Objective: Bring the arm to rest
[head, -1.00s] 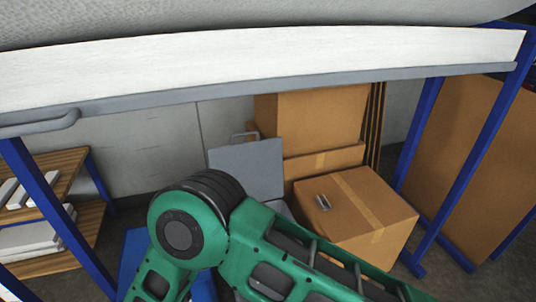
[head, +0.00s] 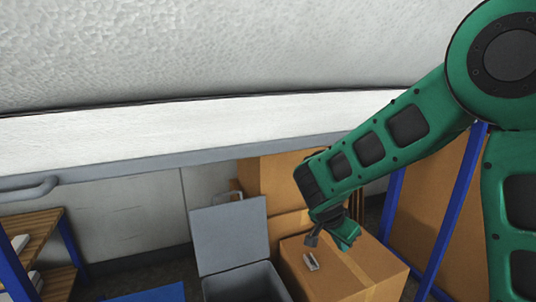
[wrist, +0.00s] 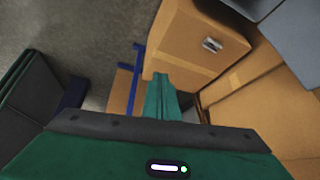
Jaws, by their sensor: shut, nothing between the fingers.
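My gripper (head: 345,243) hangs at the end of my green arm in the head view, in front of the cardboard boxes. In the wrist view its green fingers (wrist: 160,97) are together with nothing between them. My arm comes from the right side of the head view and slopes down to the left. A small metal object (head: 311,262) lies on top of a taped cardboard box (head: 368,270), below and left of my gripper. It also shows in the wrist view (wrist: 212,44), apart from my fingers.
A grey bin with a raised lid (head: 230,235) stands left of the box. More cardboard (head: 275,178) is stacked behind. A white beam (head: 180,137) crosses above. Blue posts (head: 455,215) stand at right, and a wooden shelf (head: 35,240) at left.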

